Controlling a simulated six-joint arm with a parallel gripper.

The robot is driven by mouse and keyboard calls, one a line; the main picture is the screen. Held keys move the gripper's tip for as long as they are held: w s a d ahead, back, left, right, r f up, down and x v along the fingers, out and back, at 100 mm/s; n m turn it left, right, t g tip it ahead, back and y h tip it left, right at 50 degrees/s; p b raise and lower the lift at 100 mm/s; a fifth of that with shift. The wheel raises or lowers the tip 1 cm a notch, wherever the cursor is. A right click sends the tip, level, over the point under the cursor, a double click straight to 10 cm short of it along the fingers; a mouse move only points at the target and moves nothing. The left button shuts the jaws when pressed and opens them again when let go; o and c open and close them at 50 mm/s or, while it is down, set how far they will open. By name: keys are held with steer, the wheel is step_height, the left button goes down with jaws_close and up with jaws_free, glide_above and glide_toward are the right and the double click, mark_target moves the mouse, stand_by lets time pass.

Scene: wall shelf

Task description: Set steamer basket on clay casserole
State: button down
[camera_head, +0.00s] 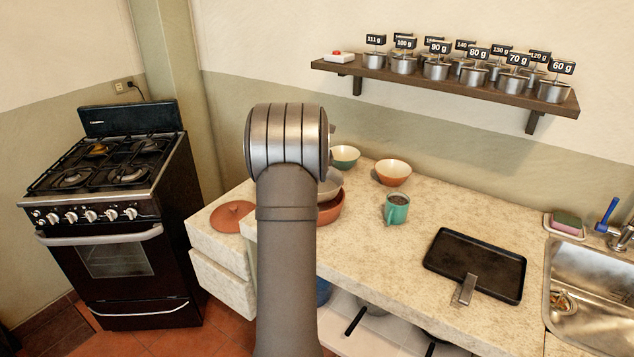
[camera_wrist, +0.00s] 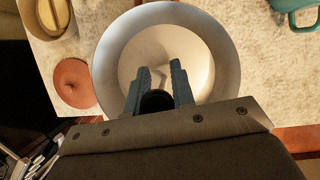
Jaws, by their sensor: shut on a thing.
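The steamer basket (camera_head: 332,184) is a grey metal bowl, partly hidden behind my arm in the head view. It is right above the reddish-brown clay casserole (camera_head: 331,209); I cannot tell whether they touch. In the wrist view the basket (camera_wrist: 215,30) fills the middle, with a pale inside and a grey rim, and hides the casserole. My gripper (camera_wrist: 158,84) is over the basket's near side, with two teal fingers on either side of a dark part, apparently its handle. It is shut on the basket. In the head view my arm hides the gripper.
A flat clay lid (camera_head: 232,216) lies left on the counter (camera_head: 365,245). A teal bowl (camera_head: 345,156), an orange bowl (camera_head: 393,172) and a green mug (camera_head: 397,209) stand behind and right. A black griddle (camera_head: 478,262) lies near the sink (camera_head: 592,285). The stove (camera_head: 105,180) is left.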

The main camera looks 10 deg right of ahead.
steer(key=shift+f, duration=1.3)
steer(key=shift+f, duration=0.15)
steer(key=shift+f, duration=0.5)
steer(key=c, duration=1.2)
jaws_free()
steer(key=shift+c, duration=0.2)
steer(key=shift+r, duration=0.25)
steer(key=v, duration=1.2)
steer(key=shift+r, duration=0.35)
